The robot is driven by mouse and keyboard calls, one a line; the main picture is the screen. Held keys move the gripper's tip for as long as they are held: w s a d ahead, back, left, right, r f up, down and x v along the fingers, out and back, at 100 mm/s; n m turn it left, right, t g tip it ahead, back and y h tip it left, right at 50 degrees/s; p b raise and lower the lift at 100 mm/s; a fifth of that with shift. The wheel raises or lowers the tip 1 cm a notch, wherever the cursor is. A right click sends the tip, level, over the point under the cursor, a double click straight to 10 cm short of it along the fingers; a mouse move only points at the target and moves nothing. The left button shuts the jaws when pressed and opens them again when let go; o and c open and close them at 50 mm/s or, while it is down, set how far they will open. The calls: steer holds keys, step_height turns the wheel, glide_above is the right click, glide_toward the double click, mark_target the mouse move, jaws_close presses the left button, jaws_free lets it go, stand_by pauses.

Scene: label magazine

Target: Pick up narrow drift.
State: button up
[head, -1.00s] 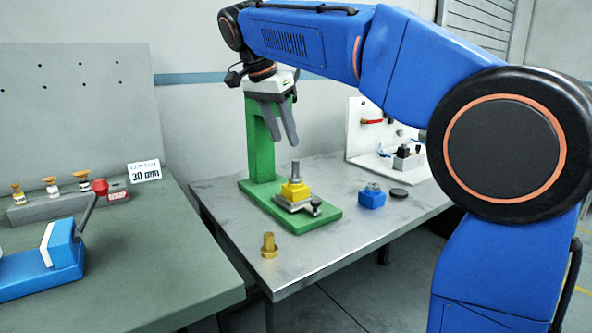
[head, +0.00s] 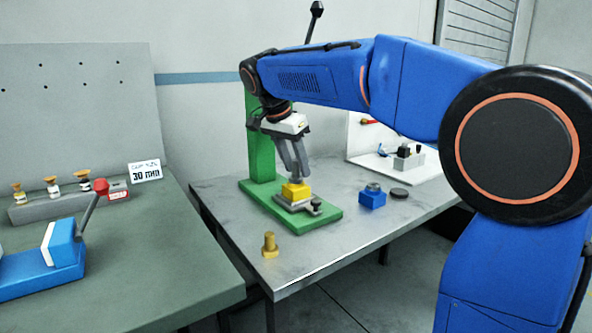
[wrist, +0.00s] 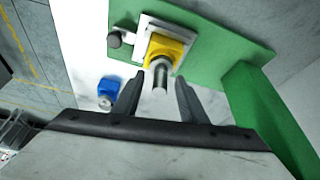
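A grey steel pin, which looks like the narrow drift (wrist: 160,77), stands in a yellow block (wrist: 166,48) on the green press (head: 262,145). The yellow block also shows in the head view (head: 295,191). My gripper (head: 296,172) points down just above the block. In the wrist view my gripper (wrist: 160,78) is open, one finger on each side of the pin, with a visible gap on both sides. In the head view the fingers largely hide the pin.
A brass stepped piece (head: 270,245) stands near the table's front left. A blue block (head: 371,197) and a dark disc (head: 398,194) lie right of the press. A white stand (head: 375,140) is behind them. The green bench (head: 130,245) is at left.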

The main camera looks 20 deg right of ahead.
jaws_close()
